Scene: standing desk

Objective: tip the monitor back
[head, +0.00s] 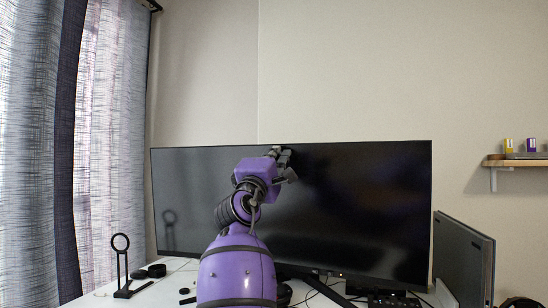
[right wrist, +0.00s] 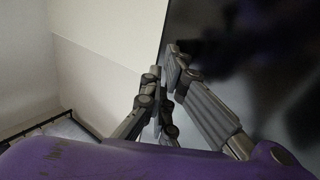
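The monitor (head: 350,215) is a wide dark screen standing on the desk, its top edge slightly tilted in the head view. Its dark face also fills the right of the right wrist view (right wrist: 285,60). My right gripper (head: 283,155) is at the monitor's top edge, left of the middle, with my purple arm in front of the screen. In the right wrist view the right gripper's fingertips (right wrist: 168,62) are close together by the monitor's edge. I cannot tell whether they touch or hold it. My left gripper is not in view.
A black ring on a stand (head: 121,265) and small dark items lie at the desk's left. A dark upright panel (head: 462,262) stands at the right. A curtain (head: 35,150) hangs at the left. A small wall shelf (head: 512,162) is at the right. The wall above the monitor is clear.

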